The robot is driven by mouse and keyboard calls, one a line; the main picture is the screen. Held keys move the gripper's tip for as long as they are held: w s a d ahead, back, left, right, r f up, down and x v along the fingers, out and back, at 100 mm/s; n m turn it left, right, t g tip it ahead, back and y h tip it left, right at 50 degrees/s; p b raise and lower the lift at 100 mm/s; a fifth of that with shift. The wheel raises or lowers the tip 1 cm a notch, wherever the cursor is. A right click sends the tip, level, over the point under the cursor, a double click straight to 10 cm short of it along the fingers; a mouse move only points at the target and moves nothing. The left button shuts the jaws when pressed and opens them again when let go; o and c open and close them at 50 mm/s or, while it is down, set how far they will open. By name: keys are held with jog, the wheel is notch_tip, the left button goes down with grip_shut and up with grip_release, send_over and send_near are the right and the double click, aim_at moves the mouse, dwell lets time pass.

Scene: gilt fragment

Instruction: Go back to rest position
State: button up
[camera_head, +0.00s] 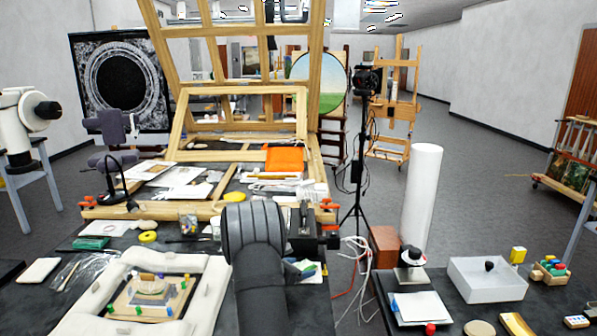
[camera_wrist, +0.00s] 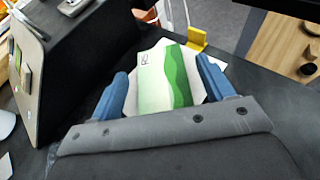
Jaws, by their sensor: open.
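In the wrist view my gripper (camera_wrist: 163,76) is open, with its two blue fingers spread apart. A white and green card or packet (camera_wrist: 172,80) shows between and beyond the fingers, with paler sheets around it. I cannot tell whether the fingers touch it. In the head view my dark arm rises at the bottom middle and hides most of the gripper. Green and white papers (camera_head: 312,268) lie just right of the arm.
A black box-like device (camera_head: 305,232) stands close to my arm; a dark block (camera_wrist: 85,55) fills the wrist view's upper left. A white padded frame (camera_head: 85,312) lies left. A white tray (camera_head: 487,280) and white cylinder (camera_head: 421,195) stand right. Cables (camera_head: 352,262) hang between tables.

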jog(key=shift+r, duration=1.65)
jog(key=f, duration=0.4)
jog(key=shift+s+a, duration=0.3)
jog(key=shift+a, duration=0.05)
jog(key=v, duration=1.1)
jog(key=shift+s+a+r, duration=0.1)
jog(key=shift+s+r, duration=0.1)
jog(key=x, duration=1.2)
jog(key=shift+w, duration=0.15)
jog(key=r, duration=0.4)
jog(key=shift+d+r, duration=0.35)
jog(key=shift+d, duration=0.05)
jog(key=s+d+r, duration=0.6)
jog(key=d+r, duration=0.1)
jog(key=d, duration=0.3)
jog(key=s+a+f+n+t+y, duration=0.2)
jog(key=s+a+n+t+y, duration=0.15)
jog(key=s+a, duration=0.3)
jog(key=s+d+r+m+g+h, duration=0.1)
jog(key=d+m+g+h, duration=0.1)
jog(key=d, duration=0.6)
jog(key=s+d+r+m+g+h, duration=0.1)
jog(key=s+d+m+g+h, duration=0.1)
jog(key=d, duration=0.7)
jog(key=shift+s+m+h, duration=0.3)
jog(key=shift+m+h, duration=0.25)
